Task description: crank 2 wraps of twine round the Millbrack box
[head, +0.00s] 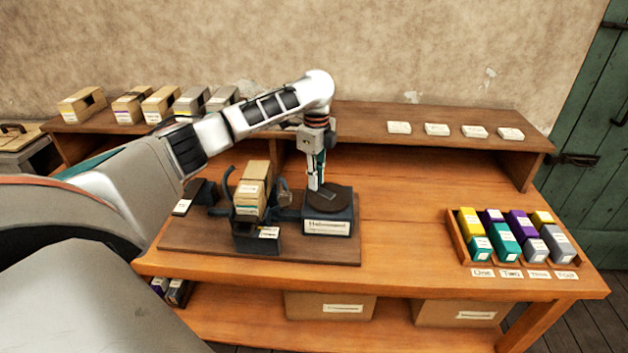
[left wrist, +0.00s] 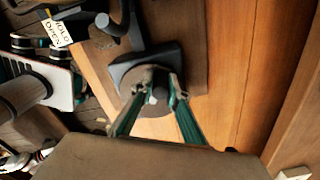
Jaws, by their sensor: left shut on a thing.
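My left gripper (head: 315,186) points down at the dark round handwheel (head: 335,200) on its labelled block. In the left wrist view my left gripper (left wrist: 160,92) is shut on the small knob (left wrist: 158,97) of the handwheel (left wrist: 146,85). A tan box (head: 252,190) stands upright in the dark blue cradle (head: 257,242) just left of the handwheel. Its label is too small to read, so I cannot tell whether it is the Millbrack box. I cannot make out twine on it. My right gripper is out of view.
A dark baseboard (head: 200,240) carries the press. Several boxes stand on the back shelf (head: 362,113) at left, with blank-looking cards at right. A tray (head: 459,243) of coloured blocks sits at right. The bench between press and tray is clear.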

